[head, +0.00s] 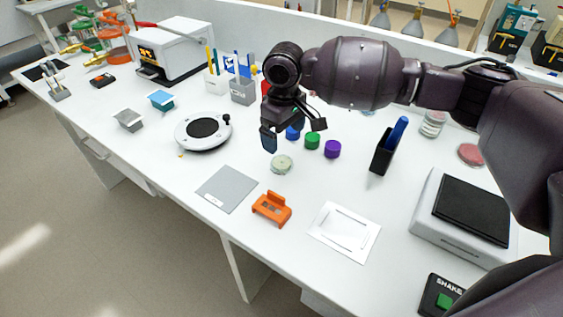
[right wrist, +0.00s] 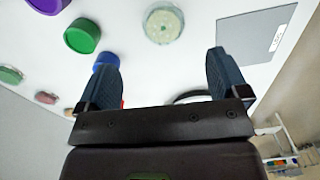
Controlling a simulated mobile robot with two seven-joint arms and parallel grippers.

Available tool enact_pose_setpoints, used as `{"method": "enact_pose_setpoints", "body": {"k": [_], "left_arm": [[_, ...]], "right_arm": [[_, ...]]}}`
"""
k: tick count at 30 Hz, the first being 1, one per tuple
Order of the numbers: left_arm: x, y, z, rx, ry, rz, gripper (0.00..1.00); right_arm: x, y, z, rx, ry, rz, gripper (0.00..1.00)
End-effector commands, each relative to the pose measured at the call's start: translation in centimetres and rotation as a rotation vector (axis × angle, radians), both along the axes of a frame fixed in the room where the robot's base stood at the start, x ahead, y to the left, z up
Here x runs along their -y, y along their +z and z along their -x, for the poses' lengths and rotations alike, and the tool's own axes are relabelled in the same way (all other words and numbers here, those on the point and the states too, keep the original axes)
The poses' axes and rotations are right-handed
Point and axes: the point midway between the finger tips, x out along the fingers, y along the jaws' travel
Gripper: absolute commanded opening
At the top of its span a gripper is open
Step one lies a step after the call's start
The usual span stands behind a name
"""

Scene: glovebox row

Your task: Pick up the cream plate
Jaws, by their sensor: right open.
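The cream plate (head: 281,164) is a small round dish lying flat on the white bench. It lies just in front of the blue, green and purple caps. My right gripper (head: 294,132) is open and empty, held above the bench a little behind the plate. In the right wrist view the plate (right wrist: 164,24) shows beyond the open fingertips (right wrist: 165,70), apart from them. My left gripper is not in view.
A blue cap (head: 292,133), a green cap (head: 312,141) and a purple cap (head: 333,149) stand close to the plate. A grey mat (head: 227,189), an orange holder (head: 272,209) and a white round device (head: 188,139) lie around it. A black holder (head: 382,158) stands to the right.

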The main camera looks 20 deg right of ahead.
Motion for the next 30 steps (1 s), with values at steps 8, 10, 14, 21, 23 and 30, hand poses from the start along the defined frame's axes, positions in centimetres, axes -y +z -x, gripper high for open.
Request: {"method": "enact_pose_setpoints", "body": {"k": [8, 10, 14, 21, 23, 30], "left_arm": [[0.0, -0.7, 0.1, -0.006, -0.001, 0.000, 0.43], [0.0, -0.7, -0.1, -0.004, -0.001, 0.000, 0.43], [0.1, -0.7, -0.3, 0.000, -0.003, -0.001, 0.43], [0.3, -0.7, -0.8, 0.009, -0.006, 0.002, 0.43], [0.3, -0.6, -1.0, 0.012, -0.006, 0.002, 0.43], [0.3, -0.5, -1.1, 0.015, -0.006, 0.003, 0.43]], "right_arm": [[0.0, -3.4, 0.0, -0.001, 0.000, 0.001, 0.93], [-0.1, -3.7, 0.0, -0.001, 0.000, 0.001, 0.93], [-0.3, -4.8, 0.0, -0.001, 0.000, 0.000, 0.93], [-0.5, -8.1, 0.1, -0.003, 0.000, 0.002, 0.93], [-0.5, -8.5, 0.1, -0.002, 0.000, 0.000, 0.93], [-0.6, -8.6, 0.1, 0.001, 0.000, -0.001, 0.93]]}}
